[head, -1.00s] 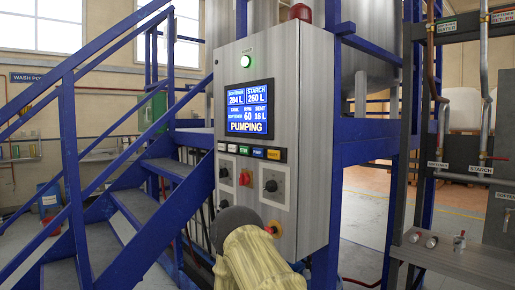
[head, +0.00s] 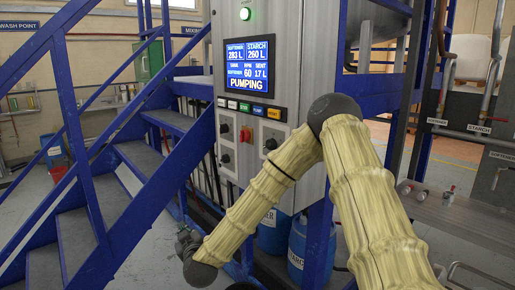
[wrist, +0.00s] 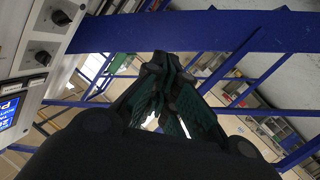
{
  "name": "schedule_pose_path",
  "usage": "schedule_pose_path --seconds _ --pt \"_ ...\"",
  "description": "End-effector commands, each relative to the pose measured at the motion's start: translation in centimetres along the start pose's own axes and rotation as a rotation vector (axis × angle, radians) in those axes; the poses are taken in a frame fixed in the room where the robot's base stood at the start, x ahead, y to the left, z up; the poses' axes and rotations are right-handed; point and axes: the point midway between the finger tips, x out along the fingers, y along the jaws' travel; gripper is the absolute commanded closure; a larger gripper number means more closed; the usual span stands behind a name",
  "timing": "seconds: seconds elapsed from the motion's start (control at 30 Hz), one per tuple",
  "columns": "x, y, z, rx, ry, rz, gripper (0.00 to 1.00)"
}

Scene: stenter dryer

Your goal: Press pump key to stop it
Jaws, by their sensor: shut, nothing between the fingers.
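In the head view, the grey control cabinet (head: 306,52) has a lit blue screen (head: 247,62) reading PUMPING, 283 L softener, 260 L starch, 60 RPM and 17 L sent. Below it is a row of small coloured keys (head: 250,109); their lettering is too small to read for certain. My gripper (wrist: 165,70) is shut and empty in the wrist view, and the panel's knobs and screen edge lie off to its left. The fingers are apart from the panel. In the head view my arm bends down in front of the cabinet's lower part.
A red knob (head: 245,134) and black rotary knobs (head: 270,145) sit below the keys. Blue stairs and railings (head: 134,200) stand on the left. Blue drums (head: 275,232) stand under the cabinet. A pipe rack with a metal bench (head: 455,222) is on the right.

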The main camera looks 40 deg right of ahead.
Motion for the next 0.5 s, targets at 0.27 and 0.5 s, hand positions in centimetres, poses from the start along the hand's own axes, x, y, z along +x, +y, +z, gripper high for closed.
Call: schedule_pose_path --seconds 0.27,0.5 --pt "1.9 10.4 -11.1 -0.045 0.115 0.232 1.00" --pt "1.5 20.0 -19.4 -0.079 0.165 0.446 1.00"
